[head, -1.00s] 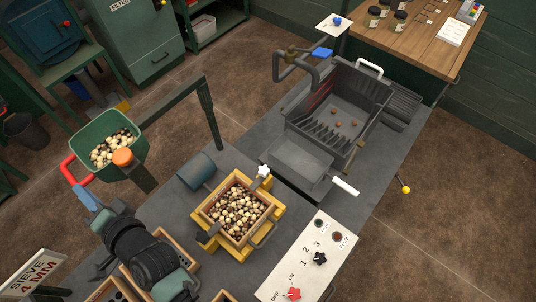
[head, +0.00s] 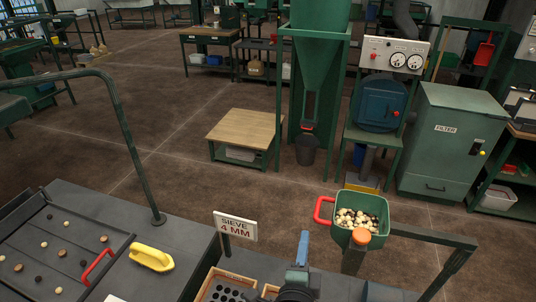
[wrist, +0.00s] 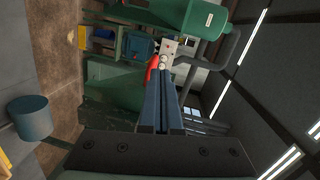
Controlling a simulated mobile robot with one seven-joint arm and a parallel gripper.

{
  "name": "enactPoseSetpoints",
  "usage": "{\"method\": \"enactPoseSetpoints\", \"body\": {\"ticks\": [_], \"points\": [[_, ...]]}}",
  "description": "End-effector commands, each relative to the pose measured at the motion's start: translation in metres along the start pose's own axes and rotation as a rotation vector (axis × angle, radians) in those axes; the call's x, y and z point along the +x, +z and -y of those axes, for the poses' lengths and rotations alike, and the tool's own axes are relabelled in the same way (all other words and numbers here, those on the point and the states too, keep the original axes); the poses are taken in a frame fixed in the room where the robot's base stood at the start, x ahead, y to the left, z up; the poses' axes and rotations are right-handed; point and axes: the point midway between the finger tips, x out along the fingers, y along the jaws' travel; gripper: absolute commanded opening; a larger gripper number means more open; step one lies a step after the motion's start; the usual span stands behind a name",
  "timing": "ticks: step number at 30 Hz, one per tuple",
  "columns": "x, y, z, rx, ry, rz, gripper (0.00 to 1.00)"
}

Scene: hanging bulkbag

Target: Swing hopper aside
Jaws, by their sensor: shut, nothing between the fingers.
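The green hopper (head: 364,228), full of cream and dark balls, sits at the end of a green swing arm (head: 420,236) in the head view. An orange knob (head: 361,237) is at its near side. Its red handle (head: 322,210) sticks out to the left. My gripper (head: 303,240) has blue fingers pointing up, just below and left of the handle, seemingly apart from it. In the wrist view my gripper's fingers (wrist: 163,90) are together and empty. The red handle (wrist: 152,69) shows just beyond their tips; contact cannot be told there.
A "SIEVE 4 MM" sign (head: 235,226) stands left of my gripper. A green filter cabinet (head: 452,140) stands behind the hopper. Floor beyond the bench is mostly open.

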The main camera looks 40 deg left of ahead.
Motion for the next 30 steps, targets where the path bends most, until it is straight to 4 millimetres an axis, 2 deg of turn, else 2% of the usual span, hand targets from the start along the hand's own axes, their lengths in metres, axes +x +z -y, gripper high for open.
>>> {"method": "enactPoseSetpoints", "body": {"ticks": [1,6,12,30], "points": [[-0.011,0.012,0.004,0.001,0.004,0.004,0.0],[-0.035,0.037,0.006,0.002,0.006,-0.002,0.0],[-0.051,0.056,0.009,0.002,0.005,-0.004,0.0],[-0.055,0.061,0.011,0.0,0.005,-0.003,0.0]]}}
